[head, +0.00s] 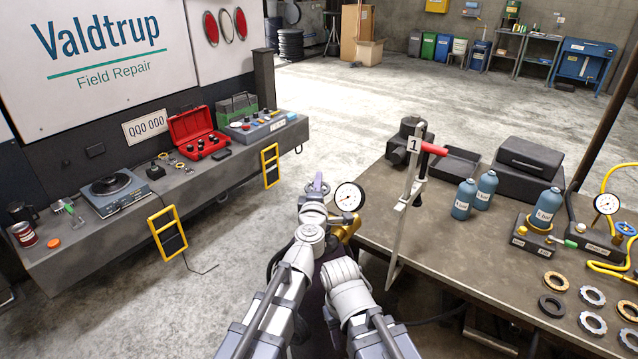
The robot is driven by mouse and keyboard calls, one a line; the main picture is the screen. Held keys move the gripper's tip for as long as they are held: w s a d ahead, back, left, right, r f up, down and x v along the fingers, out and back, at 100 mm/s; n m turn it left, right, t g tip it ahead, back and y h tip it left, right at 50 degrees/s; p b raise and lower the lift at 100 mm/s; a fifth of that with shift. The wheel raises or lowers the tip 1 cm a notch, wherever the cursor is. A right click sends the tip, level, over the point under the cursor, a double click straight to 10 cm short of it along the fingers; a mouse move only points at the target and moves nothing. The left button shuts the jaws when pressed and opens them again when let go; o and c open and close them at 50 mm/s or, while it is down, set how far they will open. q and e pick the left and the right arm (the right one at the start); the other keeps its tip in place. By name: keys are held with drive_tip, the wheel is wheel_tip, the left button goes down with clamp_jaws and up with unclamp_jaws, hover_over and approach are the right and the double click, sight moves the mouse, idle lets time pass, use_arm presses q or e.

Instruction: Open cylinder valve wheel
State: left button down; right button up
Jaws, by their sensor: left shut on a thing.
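My left gripper (318,188) is at the far end of my left arm, beside a round white pressure gauge (349,196). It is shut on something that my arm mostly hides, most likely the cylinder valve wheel. A brass valve fitting (346,228) shows just below the gauge, to the right of my left wrist. A dark maroon body (311,318), perhaps the cylinder, shows in part between my two arms. My right arm comes up from the bottom centre, and its gripper does not show.
A grey ledge (180,195) on the left carries a red case (195,135). The floor behind is open.

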use_arm(q)
drive_tip(key=c, duration=0.8)
unclamp_jaws()
drive_tip(key=shift+c, duration=0.2)
drive_tip(key=shift+s, duration=0.1)
